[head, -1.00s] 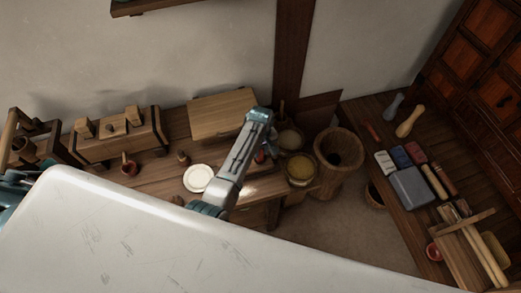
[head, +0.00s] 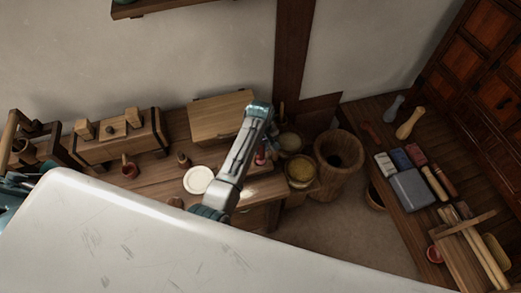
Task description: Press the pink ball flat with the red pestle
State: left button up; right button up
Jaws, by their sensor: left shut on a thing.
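My left arm reaches over the wooden table, and its gripper (head: 268,151) points down, largely hidden behind the forearm. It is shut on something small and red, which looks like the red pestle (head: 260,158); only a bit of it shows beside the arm. I cannot make out the pink ball; the arm covers the table around the gripper. My right gripper is not in view.
A white round plate (head: 198,180) lies left of the arm. A wooden box (head: 222,117) stands behind it. Bowls of grain (head: 301,168) and a wooden mortar (head: 339,158) stand to the right. A side bench (head: 398,205) holds several tools.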

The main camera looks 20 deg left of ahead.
pick_arm(q)
jog(key=shift+r, duration=1.95)
